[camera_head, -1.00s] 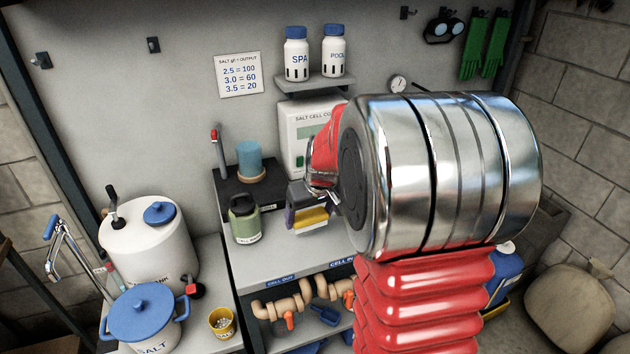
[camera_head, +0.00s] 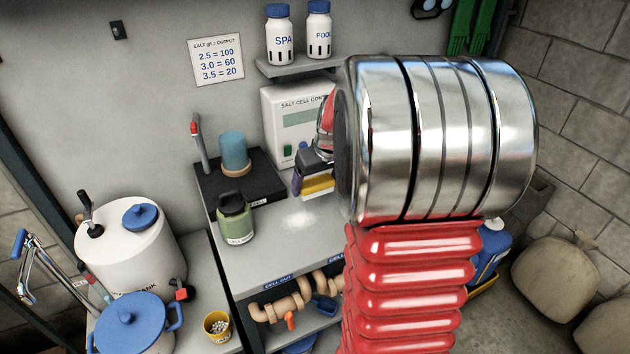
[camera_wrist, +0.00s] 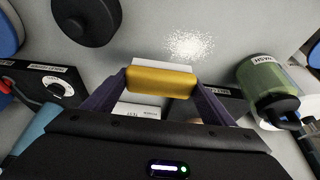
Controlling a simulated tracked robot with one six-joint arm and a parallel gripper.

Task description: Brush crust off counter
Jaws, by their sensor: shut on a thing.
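A pale patch of white crust (camera_head: 298,218) lies on the grey counter (camera_head: 270,248), right of the green jar. It also shows as white specks in the wrist view (camera_wrist: 189,45). My gripper (camera_head: 312,184) is shut on a brush with a yellow body (camera_wrist: 160,82) and a pale edge along its far side. The purple fingers stand on either side of the yellow body. In the wrist view the brush is just short of the crust. In the head view it is up and right of the crust, apparently above the counter. My arm hides part of the counter's right side.
A green jar (camera_head: 235,218) stands left of the crust. A black stand with a blue cylinder (camera_head: 234,152) is behind it. The salt cell controller (camera_head: 296,118) stands at the back. A white tank (camera_head: 130,245) and blue-lidded salt pot (camera_head: 132,325) are at left. Pipes (camera_head: 285,307) run below.

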